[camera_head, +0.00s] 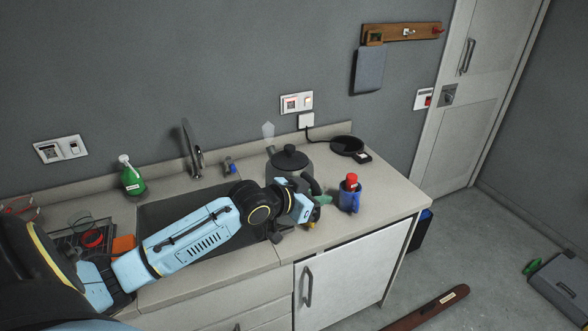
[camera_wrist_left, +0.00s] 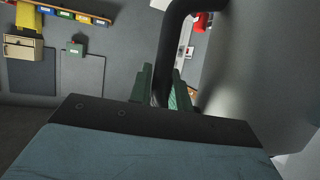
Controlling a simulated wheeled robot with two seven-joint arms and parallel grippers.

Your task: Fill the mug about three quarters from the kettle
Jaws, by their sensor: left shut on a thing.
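The grey kettle (camera_head: 283,172) with a black lid is at the middle of the counter, partly hidden behind my left arm. My left gripper (camera_head: 316,193) is at its right side. In the left wrist view the green fingers (camera_wrist_left: 160,88) are shut around a dark curved bar, the kettle handle (camera_wrist_left: 172,45). I cannot tell whether the kettle is lifted or tilted. The blue mug (camera_head: 350,201) stands to the right of the gripper, apart from it. A red-topped thing (camera_head: 351,179) shows at its top, in or behind it. The mug's inside is hidden. My right gripper is not in view.
A black round base (camera_head: 346,145) with a cord stands behind the mug. The counter's right end beyond the mug is clear.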

